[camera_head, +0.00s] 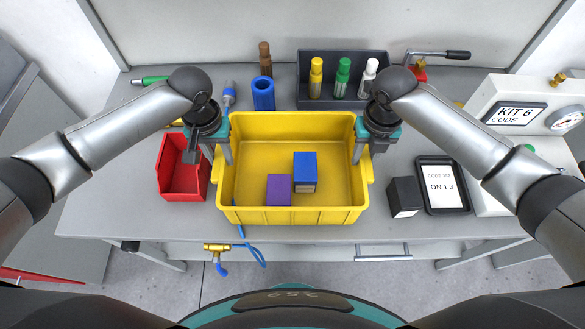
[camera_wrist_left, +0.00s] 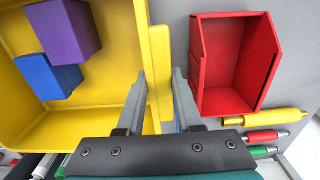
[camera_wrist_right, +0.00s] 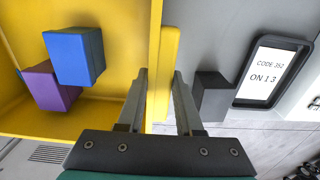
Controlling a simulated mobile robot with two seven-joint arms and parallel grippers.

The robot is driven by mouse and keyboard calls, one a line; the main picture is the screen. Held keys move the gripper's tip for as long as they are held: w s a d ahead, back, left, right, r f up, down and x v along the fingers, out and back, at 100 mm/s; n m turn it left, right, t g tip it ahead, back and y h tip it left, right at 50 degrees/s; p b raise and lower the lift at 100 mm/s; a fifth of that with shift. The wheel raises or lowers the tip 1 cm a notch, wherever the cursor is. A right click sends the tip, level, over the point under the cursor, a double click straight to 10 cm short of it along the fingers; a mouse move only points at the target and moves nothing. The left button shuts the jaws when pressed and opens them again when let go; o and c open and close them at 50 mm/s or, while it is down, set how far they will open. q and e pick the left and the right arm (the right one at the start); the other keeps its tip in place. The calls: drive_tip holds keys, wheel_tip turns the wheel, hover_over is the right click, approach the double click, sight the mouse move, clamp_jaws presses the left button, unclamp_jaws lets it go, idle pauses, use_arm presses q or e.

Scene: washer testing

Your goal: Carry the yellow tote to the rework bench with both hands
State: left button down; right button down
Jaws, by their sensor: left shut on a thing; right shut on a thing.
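The yellow tote (camera_head: 290,216) is in the middle of the head view, over the grey bench top. A purple block (camera_head: 279,189) and a blue block (camera_head: 305,170) are inside it. My left gripper (camera_head: 217,153) is shut on the tote's left side; its fingers straddle the yellow handle edge in the left wrist view (camera_wrist_left: 160,88). My right gripper (camera_head: 369,150) is shut on the tote's right side, with its fingers around the other handle in the right wrist view (camera_wrist_right: 160,90). The tote looks about level. I cannot tell whether its base touches the bench.
A red bin (camera_head: 175,182) is close left of the tote. A black block (camera_head: 404,196) and a black-framed display (camera_head: 443,186) are on the right. A white gauge box (camera_head: 520,112) stands far right.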

use_arm(q)
drive_tip(key=shift+r, duration=0.15)
use_arm(e)
drive_tip(key=shift+w+r, duration=0.1)
drive_tip(key=shift+r, duration=0.05)
